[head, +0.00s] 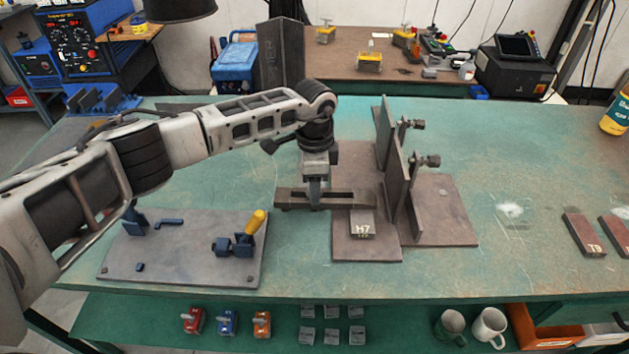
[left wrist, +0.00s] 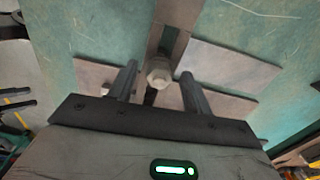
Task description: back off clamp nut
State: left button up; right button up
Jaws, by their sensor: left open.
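The clamp nut (left wrist: 159,72) is a pale hex nut on a slotted strap bar (left wrist: 172,25), in the middle of the left wrist view. My left gripper (left wrist: 160,76) is open, with one finger on each side of the nut. I cannot tell whether the fingers touch it. In the head view my left gripper (head: 315,190) points down at the strap bar (head: 350,198) and hides the nut. A block marked H7 (head: 362,225) lies by the bar's right end on the brown base plate (head: 367,248). My right gripper is not in view.
An upright plate (head: 397,185) with two bolt knobs (head: 427,161) stands just right of the strap bar. A grey fixture plate (head: 185,265) with a yellow-handled clamp (head: 250,230) lies at front left. Dark blocks (head: 585,235) lie at far right. The bench between is mostly clear.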

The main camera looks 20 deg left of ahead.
pick_arm(q)
notch_tip(320, 180, up, 16)
jog(key=b, duration=0.1)
jog(key=shift+b, duration=0.3)
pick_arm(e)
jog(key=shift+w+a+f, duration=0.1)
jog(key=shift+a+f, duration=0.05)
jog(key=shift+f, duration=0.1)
